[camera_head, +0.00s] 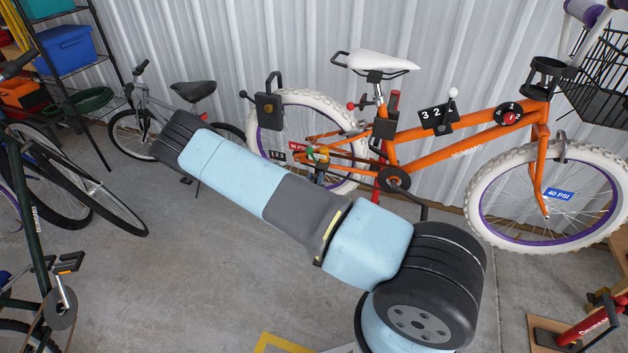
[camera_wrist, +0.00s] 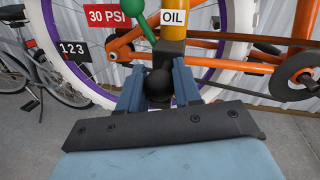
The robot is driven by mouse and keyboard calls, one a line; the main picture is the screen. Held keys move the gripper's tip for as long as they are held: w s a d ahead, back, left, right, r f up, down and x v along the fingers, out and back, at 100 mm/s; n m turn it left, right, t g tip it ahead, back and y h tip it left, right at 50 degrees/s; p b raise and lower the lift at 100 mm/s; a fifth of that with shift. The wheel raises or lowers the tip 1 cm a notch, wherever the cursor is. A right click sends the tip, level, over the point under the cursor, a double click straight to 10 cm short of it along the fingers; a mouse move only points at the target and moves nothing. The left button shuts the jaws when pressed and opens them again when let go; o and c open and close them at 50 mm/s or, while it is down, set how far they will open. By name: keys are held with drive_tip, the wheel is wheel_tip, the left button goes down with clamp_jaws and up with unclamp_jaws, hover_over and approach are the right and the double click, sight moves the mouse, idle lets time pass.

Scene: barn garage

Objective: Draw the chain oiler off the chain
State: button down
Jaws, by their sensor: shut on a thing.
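The chain oiler has a yellow body (camera_wrist: 187,10), an OIL label, a dark block and a round black knob. It sits at the chain (camera_wrist: 225,64) on the orange bicycle's rear part, and appears small in the head view (camera_head: 322,154). My gripper (camera_wrist: 158,88) is shut on the black knob, one blue finger on each side. The knob and fingers hide part of the block, and I cannot tell whether the oiler touches the chain.
A green lever (camera_wrist: 140,18) stands close left of the oiler. A 30 PSI sign (camera_wrist: 108,16) and a 123 tag (camera_wrist: 73,50) are further left. The crank (camera_wrist: 298,76) is to the right. A grey bicycle (camera_head: 140,108) stands left; the concrete floor in front is mostly clear.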

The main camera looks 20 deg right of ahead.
drive_tip(key=shift+a, duration=0.1)
drive_tip(key=shift+w+a+v, duration=0.1)
drive_tip(key=shift+a+v, duration=0.1)
drive_tip(key=shift+v, duration=0.65)
drive_tip(key=shift+w+a+v, duration=0.1)
drive_tip(key=shift+a+v, duration=0.05)
drive_tip(key=shift+v, duration=0.75)
drive_tip(key=shift+w+a+v, duration=0.1)
drive_tip(key=shift+a+v, duration=0.1)
drive_tip(key=shift+v, duration=0.65)
drive_tip(key=c, duration=0.8)
unclamp_jaws()
drive_tip(key=shift+s, duration=0.1)
drive_tip(key=v, duration=1.3)
drive_tip(key=shift+s, duration=0.4)
drive_tip(key=shift+a, duration=0.1)
